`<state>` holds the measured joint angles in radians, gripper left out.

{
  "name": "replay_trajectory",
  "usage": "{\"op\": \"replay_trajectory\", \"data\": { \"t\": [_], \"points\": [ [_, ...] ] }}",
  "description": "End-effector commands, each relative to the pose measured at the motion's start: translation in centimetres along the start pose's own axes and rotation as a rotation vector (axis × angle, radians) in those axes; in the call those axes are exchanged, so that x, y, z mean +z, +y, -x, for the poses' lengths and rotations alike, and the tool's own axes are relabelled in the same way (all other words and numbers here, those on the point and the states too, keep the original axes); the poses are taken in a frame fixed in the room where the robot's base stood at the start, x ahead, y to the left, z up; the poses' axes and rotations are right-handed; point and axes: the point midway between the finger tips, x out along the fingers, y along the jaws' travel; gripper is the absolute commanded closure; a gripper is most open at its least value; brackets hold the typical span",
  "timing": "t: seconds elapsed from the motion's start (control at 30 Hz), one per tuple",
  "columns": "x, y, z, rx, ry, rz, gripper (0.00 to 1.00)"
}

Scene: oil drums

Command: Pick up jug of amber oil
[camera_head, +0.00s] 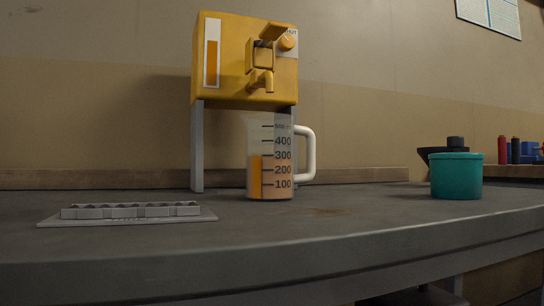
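The jug of amber oil (270,165) stands upright on the grey workbench (350,222), in the middle of the view. It is a clear measuring jug with dark graduation marks, filled with amber liquid to about the 300 mark. Its white handle (309,153) points to the right. The jug stands below and slightly in front of a yellow oil dispenser (228,92) with a tap, held up on grey legs. My gripper is not in view.
A flat grey rack (130,212) lies on the bench at the left. Red, black and blue items (515,150) sit at the far right.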

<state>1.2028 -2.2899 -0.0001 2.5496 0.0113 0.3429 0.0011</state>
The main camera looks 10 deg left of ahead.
Motion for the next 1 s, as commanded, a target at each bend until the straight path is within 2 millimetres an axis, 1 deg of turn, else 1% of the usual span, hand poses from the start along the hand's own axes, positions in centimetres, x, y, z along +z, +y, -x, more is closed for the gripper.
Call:
{"op": "replay_trajectory", "data": {
  "t": [0.07,1.0],
  "points": [
    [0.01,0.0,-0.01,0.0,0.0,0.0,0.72],
    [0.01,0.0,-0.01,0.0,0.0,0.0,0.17]
  ]
}}
